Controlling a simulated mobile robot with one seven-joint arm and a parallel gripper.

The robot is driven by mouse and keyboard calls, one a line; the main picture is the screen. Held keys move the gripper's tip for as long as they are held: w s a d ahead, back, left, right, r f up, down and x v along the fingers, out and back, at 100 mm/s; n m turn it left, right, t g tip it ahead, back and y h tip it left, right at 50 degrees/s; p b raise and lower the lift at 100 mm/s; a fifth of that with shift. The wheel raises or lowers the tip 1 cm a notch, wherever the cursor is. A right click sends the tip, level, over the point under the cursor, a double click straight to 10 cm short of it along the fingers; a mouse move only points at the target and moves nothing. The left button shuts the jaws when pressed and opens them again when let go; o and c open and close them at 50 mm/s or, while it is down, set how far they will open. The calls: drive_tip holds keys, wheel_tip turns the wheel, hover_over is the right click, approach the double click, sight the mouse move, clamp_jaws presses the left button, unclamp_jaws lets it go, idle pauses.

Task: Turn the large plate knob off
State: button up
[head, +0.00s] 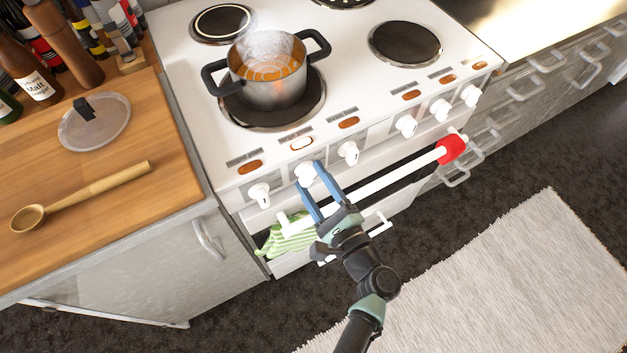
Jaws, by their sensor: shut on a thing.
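The white cooker (352,93) has a row of several white knobs along its front. My gripper (308,175) is shut on the second knob from the left (305,172), its blue fingers on either side of it. A steel pot (270,85) of steaming orange liquid stands on the large front-left plate (313,108). The knob's pointer and label are too small to read.
The oven rail (395,178) crosses below the knobs, with a green striped cloth (287,242) and a red item (451,149) on it. Neighbouring knobs (258,193) and (348,152) flank my gripper. A wooden spoon (80,196) and glass lid (94,128) lie on the left worktop.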

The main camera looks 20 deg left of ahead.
drive_tip(key=n+b, duration=0.4)
drive_tip(key=shift+f+n+b, duration=0.25)
drive_tip(key=shift+n+b, duration=0.05)
drive_tip(key=n+b, duration=0.3)
drive_tip(key=shift+r+n+b, duration=0.2)
drive_tip(key=shift+n+b, duration=0.1)
drive_tip(key=o, duration=1.4)
drive_tip(key=shift+c, duration=0.2)
drive_tip(key=v, duration=1.3)
drive_tip(key=shift+r, duration=0.1)
